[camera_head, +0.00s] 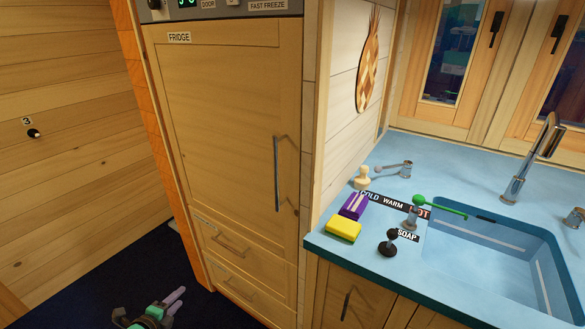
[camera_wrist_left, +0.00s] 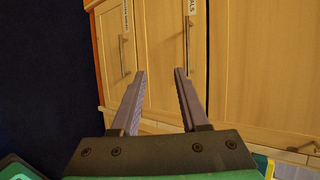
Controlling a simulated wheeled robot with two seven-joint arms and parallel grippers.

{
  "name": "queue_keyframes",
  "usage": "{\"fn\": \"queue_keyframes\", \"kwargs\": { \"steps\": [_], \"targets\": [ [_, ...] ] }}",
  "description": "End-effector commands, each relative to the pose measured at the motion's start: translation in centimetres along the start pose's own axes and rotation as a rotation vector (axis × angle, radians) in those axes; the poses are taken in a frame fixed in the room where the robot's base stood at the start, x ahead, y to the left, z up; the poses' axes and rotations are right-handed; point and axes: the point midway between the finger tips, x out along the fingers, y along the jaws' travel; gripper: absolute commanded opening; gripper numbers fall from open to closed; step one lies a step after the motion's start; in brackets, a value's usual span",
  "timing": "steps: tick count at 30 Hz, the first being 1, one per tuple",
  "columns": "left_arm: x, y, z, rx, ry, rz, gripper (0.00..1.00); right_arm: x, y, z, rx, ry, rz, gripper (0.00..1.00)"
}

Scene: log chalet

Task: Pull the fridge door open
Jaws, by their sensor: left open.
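The fridge door (camera_head: 225,130) is a tall wooden panel labelled FRIDGE, and it looks shut. Its long vertical metal handle (camera_head: 277,174) is on the door's right side. My left gripper (camera_head: 174,301) is low at the bottom of the head view, well below and left of the handle. In the left wrist view its two fingers (camera_wrist_left: 159,100) are apart with nothing between them. Beyond them are wooden fronts (camera_wrist_left: 170,60) with metal handles and labels only partly readable. My right gripper is in neither view.
Two drawers (camera_head: 233,246) with bar handles sit under the fridge door. A blue counter (camera_head: 340,262) with a sink (camera_head: 500,265) is at right, bearing a yellow sponge (camera_head: 343,229) and a black knob (camera_head: 389,243). Dark floor (camera_head: 85,290) lies open at lower left.

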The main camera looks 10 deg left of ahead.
Motion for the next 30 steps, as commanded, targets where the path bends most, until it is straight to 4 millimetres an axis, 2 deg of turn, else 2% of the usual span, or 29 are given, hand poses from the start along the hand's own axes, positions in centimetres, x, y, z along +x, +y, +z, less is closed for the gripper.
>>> {"fn": "queue_keyframes", "kwargs": {
  "steps": [1,2,3,5,6,9,12,14,20,30],
  "targets": [
    [-1.2,-8.3,0.5,0.240,0.028,-0.138,0.45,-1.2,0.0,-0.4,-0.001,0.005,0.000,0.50],
    [-2.2,-12.8,0.1,0.397,0.040,-0.226,0.45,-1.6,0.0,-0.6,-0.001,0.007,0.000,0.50],
    [-3.8,-18.4,-1.0,0.603,0.050,-0.341,0.45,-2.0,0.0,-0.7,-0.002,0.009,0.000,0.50],
    [-6.6,-25.4,-3.5,0.885,0.049,-0.505,0.45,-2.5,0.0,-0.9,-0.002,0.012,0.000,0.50],
    [-8.6,-29.0,-5.3,1.044,0.043,-0.604,0.45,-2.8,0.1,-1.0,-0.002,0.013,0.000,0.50],
    [-12.7,-34.3,-9.3,1.326,0.017,-0.789,0.45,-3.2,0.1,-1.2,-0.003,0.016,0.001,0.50],
    [-14.5,-36.3,-11.2,1.447,-0.004,-0.874,0.45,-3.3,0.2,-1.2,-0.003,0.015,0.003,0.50],
    [-14.6,-36.7,-11.6,1.464,-0.009,-0.887,0.45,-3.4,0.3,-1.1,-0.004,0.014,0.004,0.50],
    [-12.9,-38.2,-12.7,1.460,-0.013,-0.886,0.45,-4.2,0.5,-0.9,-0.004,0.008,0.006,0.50],
    [-8.2,-42.0,-16.0,1.452,-0.012,-0.881,0.45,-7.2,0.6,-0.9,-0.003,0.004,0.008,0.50]
  ]
}}
